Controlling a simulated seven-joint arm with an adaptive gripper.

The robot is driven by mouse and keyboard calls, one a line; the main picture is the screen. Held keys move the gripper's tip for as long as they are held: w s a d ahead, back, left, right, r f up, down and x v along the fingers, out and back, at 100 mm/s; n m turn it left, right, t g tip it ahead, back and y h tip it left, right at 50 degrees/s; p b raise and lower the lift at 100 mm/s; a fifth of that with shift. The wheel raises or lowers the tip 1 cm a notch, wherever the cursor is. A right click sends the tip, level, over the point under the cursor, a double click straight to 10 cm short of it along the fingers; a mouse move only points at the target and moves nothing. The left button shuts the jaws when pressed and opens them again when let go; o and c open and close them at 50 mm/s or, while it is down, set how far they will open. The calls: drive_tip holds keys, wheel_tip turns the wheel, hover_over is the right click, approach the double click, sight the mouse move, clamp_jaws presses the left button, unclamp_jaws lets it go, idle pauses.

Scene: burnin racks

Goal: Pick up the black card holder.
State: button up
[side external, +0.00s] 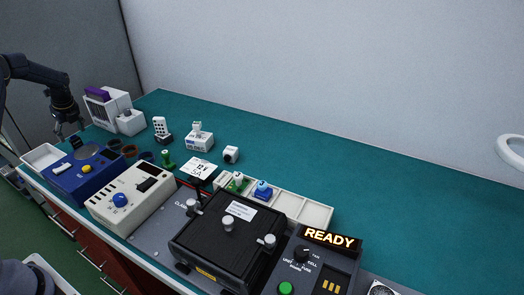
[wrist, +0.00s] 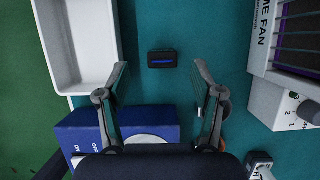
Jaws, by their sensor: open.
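A small black block with a blue slot in its top, which looks like the card holder (wrist: 162,59), lies on the green bench top in the wrist view. In the side view a small dark shape, likely the same holder (side external: 76,142), is just below my gripper (side external: 69,132). In the wrist view my gripper (wrist: 160,72) is open and empty. Its two fingers are apart, one on either side of the holder's line, with the holder just beyond the tips. I cannot tell the exact height above it.
A white tray (wrist: 78,84) is left of the holder, and a blue box (wrist: 150,119) is nearer the wrist. A white fume fan (wrist: 262,55) stands to the right. In the side view several small parts and a black fixture (side external: 225,245) are further right.

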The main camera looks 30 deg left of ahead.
sight(74, 138)
drive_tip(key=x, duration=0.5)
drive_tip(key=shift+w+d, duration=0.15)
drive_tip(key=shift+d, duration=0.05)
drive_tip(key=c, duration=1)
drive_tip(key=shift+c, duration=0.2)
drive_tip(key=shift+r, duration=0.15)
